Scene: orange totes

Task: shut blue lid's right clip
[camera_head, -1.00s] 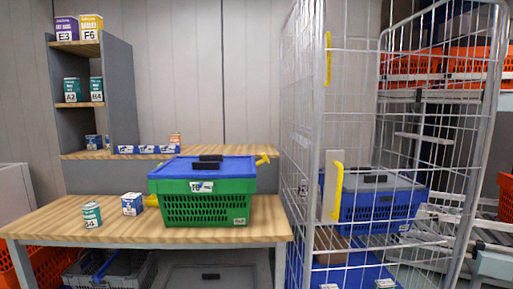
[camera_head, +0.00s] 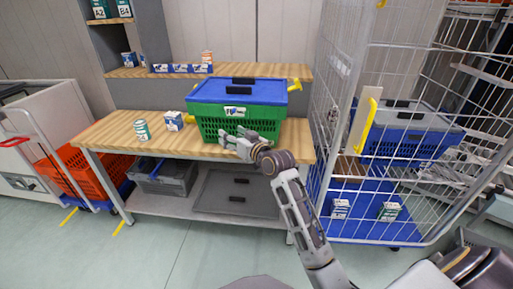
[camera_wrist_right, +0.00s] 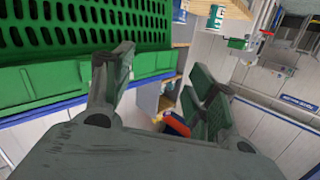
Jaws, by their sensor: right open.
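The blue lid (camera_head: 240,90) lies on the green crate (camera_head: 265,118) on the wooden table. The yellow right clip (camera_head: 295,85) sticks out sideways from the crate's right end, at lid height. A second yellow clip (camera_head: 190,118) shows partly at the left end. My right gripper (camera_head: 228,137) is in front of the crate's lower front, left of and below the right clip. It is open and empty. In the right wrist view, the open fingers (camera_wrist_right: 163,78) are beside the crate's green wall (camera_wrist_right: 80,75); the right clip cannot be made out there. My left gripper is not in view.
A wire cage trolley (camera_head: 345,60) with a blue crate (camera_head: 400,140) stands close on the right.

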